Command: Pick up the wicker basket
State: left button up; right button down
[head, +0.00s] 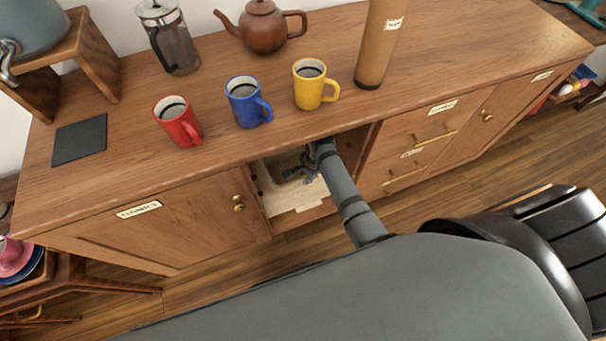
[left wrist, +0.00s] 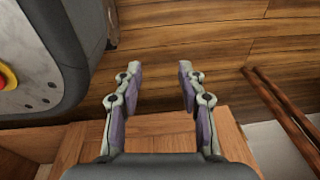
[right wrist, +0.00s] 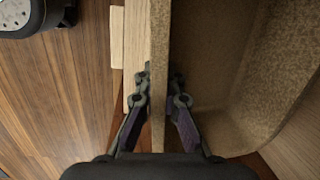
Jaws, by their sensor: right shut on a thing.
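The wicker basket (right wrist: 222,72), a brown, rough-textured open box, fills the right of the right wrist view. In the head view the basket (head: 284,162) sits in the open middle compartment of the wooden sideboard, partly hidden by my right arm. My right gripper (head: 301,172) reaches into that compartment. In the right wrist view my right gripper (right wrist: 160,85) has one finger on each side of the basket's near wall and is shut on it. My left gripper (left wrist: 160,74) is open and empty above the floor, seen only in the left wrist view.
On the sideboard top (head: 225,165) stand red (head: 178,122), blue (head: 246,103) and yellow (head: 311,86) mugs, a teapot (head: 262,27), a French press (head: 170,40) and a tall brown cylinder (head: 380,45). Drawers (head: 410,150) flank the compartment's right; a closed door (head: 170,225), its left.

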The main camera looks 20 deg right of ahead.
pick_arm(q)
jog(key=s+r+p, duration=0.1)
jog(key=s+p, duration=0.2)
jog(key=s, duration=0.4)
pick_arm(e)
jog(key=s+d+r, duration=0.1)
jog(key=s+r, duration=0.6)
jog(key=s, duration=0.4)
jog(key=shift+s+d+r, duration=0.3)
pick_arm(q)
jog(key=shift+r, duration=0.15)
